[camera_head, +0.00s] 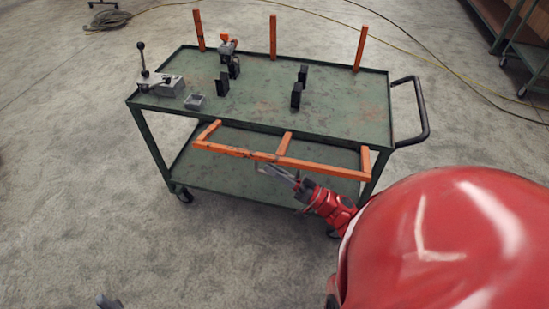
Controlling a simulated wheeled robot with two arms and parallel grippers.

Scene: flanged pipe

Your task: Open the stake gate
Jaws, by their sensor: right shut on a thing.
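The orange stake gate (325,168) is a long rail with short posts along the near side of the green cart (340,109). The rail shows below and in front of the deck's near edge, and the posts run from it up toward that edge. My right gripper (272,171) reaches in from the lower right and is shut on the rail near its middle; the exact contact is small in the picture. My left gripper (108,301) barely shows at the bottom left edge, and its jaws cannot be made out.
Upright orange stakes (273,37) stand along the cart's far edge. A black handle (424,114) sticks out right.

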